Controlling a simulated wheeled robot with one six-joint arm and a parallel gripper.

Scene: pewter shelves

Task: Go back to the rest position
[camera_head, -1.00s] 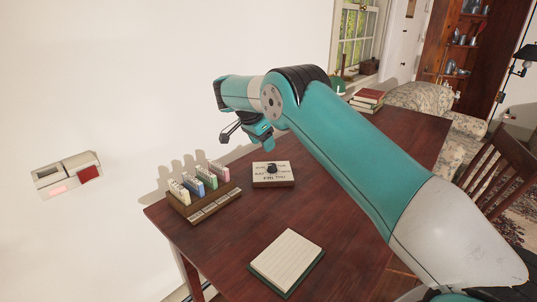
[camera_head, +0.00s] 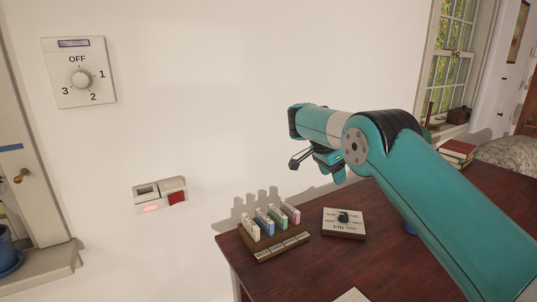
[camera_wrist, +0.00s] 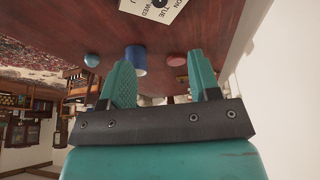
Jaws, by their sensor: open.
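My gripper (camera_wrist: 162,85) is open and empty in the wrist view, its two teal fingers apart. In the head view, my arm reaches in from the lower right and bends at its dark joint. Its wrist end hangs above the far side of the dark wooden table (camera_head: 400,262), near the white wall. The gripper's fingers are hard to make out in that view. The gripper is clear of the things on the table.
A rack of coloured cards (camera_head: 284,247) and a day dial block (camera_head: 344,225) stand below my wrist. The wall bears a rotary switch (camera_head: 80,78) and a small box with a red part (camera_head: 160,195). Books (camera_head: 457,153) lie at the right. A blue cylinder (camera_wrist: 136,60) shows in the wrist view.

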